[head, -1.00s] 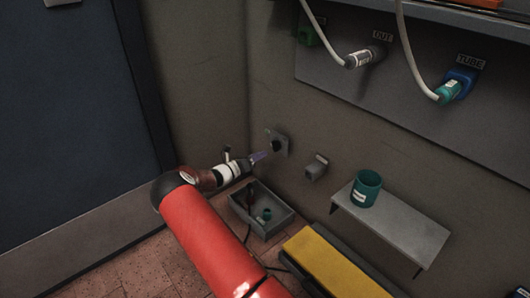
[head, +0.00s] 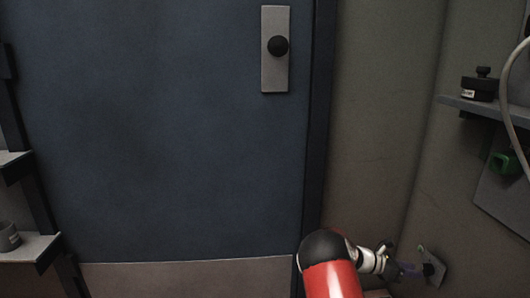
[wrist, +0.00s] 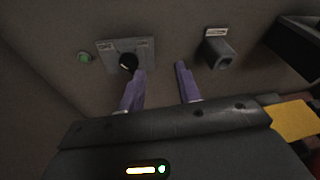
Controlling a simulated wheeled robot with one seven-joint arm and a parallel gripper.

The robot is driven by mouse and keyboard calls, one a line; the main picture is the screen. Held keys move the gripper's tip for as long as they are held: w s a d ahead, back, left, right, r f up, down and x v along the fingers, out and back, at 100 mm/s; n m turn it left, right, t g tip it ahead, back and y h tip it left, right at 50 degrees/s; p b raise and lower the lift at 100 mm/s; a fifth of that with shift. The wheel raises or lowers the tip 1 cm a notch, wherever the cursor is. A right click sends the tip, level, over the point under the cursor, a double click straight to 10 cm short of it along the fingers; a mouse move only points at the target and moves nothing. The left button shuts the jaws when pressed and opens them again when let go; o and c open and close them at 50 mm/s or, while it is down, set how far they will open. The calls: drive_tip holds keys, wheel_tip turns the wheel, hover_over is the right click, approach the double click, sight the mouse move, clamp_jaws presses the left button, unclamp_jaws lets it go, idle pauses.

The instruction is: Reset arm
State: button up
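My gripper (wrist: 160,75) shows in the wrist view with its two purple fingers apart and nothing between them. Its left fingertip is in front of or beside a dark round knob (wrist: 128,62) on a grey wall plate (wrist: 108,50); I cannot tell whether they touch. In the head view my gripper (head: 412,270) is low at the right, by the same wall plate (head: 438,262). My red arm reaches up from the bottom edge there.
A blue door (head: 170,130) with a black knob (head: 278,46) fills the left. Shelves (head: 30,250) stand far left. A wall shelf (head: 480,110) holds a black object (head: 480,86).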

drive_tip(key=s+a+r+m+t+y+p, duration=0.45)
drive_tip(key=s+a+r+m+y, duration=1)
drive_tip(key=s+a+r, duration=0.85)
drive_tip(key=s+a+r+m+t, duration=0.2)
drive_tip(key=s+a+m, duration=0.3)
drive_tip(key=s+a, duration=0.3)
drive_tip(key=shift+s+y, duration=0.35)
drive_tip(key=shift+s, duration=0.55)
drive_tip(key=shift+m+t, duration=0.25)
